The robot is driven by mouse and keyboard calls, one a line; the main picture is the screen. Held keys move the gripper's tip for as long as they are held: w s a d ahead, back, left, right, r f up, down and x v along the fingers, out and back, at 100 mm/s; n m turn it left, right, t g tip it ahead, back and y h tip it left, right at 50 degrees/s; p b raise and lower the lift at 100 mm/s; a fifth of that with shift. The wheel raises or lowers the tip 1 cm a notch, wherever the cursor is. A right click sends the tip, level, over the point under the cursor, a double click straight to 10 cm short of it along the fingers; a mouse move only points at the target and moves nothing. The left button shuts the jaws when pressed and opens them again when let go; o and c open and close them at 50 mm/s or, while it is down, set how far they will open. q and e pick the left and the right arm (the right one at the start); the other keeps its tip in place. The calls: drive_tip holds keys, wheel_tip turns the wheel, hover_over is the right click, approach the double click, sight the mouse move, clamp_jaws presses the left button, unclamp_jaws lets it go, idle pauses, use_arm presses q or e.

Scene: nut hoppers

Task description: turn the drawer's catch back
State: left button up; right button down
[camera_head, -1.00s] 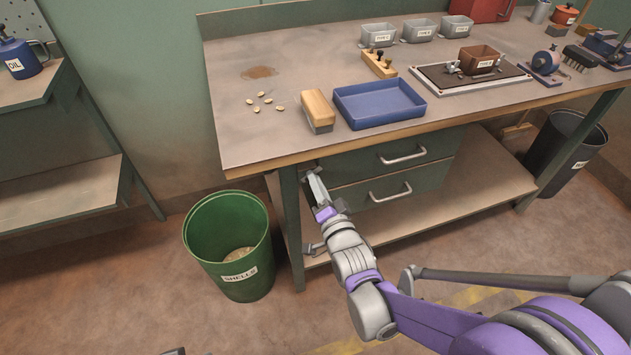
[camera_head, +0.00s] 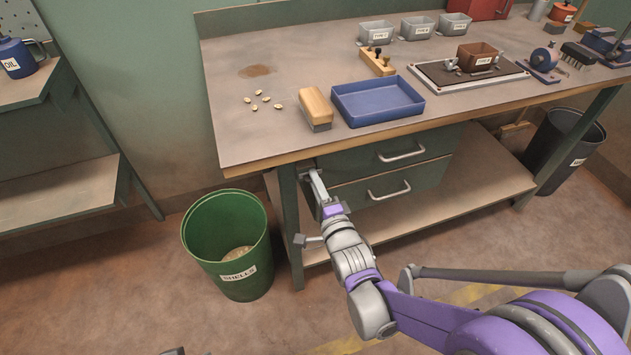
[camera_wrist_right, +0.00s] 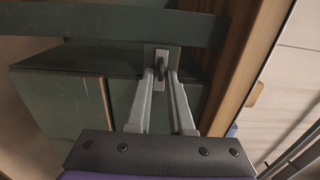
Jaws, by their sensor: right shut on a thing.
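The drawer unit (camera_head: 340,166) is dark green, with two drawers under the bench top. My right gripper (camera_head: 313,180) is at the left end of the drawer fronts, just under the bench edge. In the wrist view my right gripper (camera_wrist_right: 161,76) has its fingertips on both sides of the lever, shut on it. In the head view the gripper mostly hides the catch. My left gripper does not show clearly.
A green shells bin (camera_head: 228,245) stands on the floor left of the bench leg (camera_head: 291,230), close to my right arm. The drawer handles (camera_head: 389,189) are to the right. The bench top above holds a blue tray (camera_head: 378,101) and a wooden brush (camera_head: 315,107).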

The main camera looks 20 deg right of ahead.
idle(0.4)
drive_tip(key=c, duration=1)
unclamp_jaws()
drive_tip(key=s, duration=0.5)
drive_tip(key=s+p, duration=0.1)
drive_tip(key=s, duration=0.4)
drive_tip(key=shift+s+d, duration=0.2)
drive_tip(key=shift+s, duration=0.2)
